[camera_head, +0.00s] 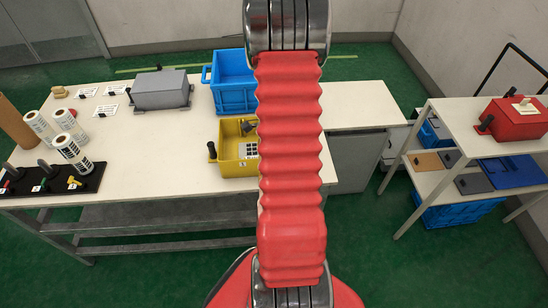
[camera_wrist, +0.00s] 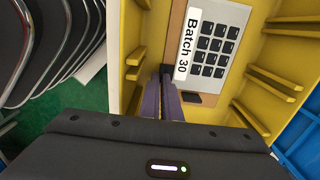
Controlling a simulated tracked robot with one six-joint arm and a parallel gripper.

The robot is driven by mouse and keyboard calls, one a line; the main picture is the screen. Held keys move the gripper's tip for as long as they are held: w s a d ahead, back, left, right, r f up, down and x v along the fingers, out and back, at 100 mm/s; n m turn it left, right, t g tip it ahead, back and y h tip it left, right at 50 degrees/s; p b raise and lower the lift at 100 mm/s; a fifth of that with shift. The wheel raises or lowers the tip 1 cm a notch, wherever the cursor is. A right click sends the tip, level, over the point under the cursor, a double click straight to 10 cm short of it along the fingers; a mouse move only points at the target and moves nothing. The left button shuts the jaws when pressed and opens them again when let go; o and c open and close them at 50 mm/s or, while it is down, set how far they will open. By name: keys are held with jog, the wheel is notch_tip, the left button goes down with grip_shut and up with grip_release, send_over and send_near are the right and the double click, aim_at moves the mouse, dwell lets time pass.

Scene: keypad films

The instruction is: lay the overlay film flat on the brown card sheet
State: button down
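The overlay film (camera_wrist: 210,45) is a pale sheet with rows of dark keys and a "Batch 30" label. It lies inside the yellow bin (camera_wrist: 246,88). The brown card sheet (camera_wrist: 177,22) shows as a brown strip along the film's left side and below it. The film also shows small in the head view (camera_head: 249,150). My gripper (camera_wrist: 167,72) reaches down into the bin with its two fingers close together, their tips at the film's lower left corner, by a dark strip. They appear shut on the film's edge; whether the film touches the card all over is unclear.
The yellow bin (camera_head: 227,138) stands on the pale table (camera_head: 165,140), with a blue crate (camera_head: 233,92) behind and a grey box (camera_head: 160,90) to the left. Label rolls (camera_head: 72,152) stand at far left. A shelf with a red box (camera_head: 515,125) stands right.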

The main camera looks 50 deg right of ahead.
jog(key=c, duration=1.9)
grip_release()
jog(key=shift+r, duration=0.1)
notch_tip(320, 180, up, 14)
jog(key=shift+f, duration=0.25)
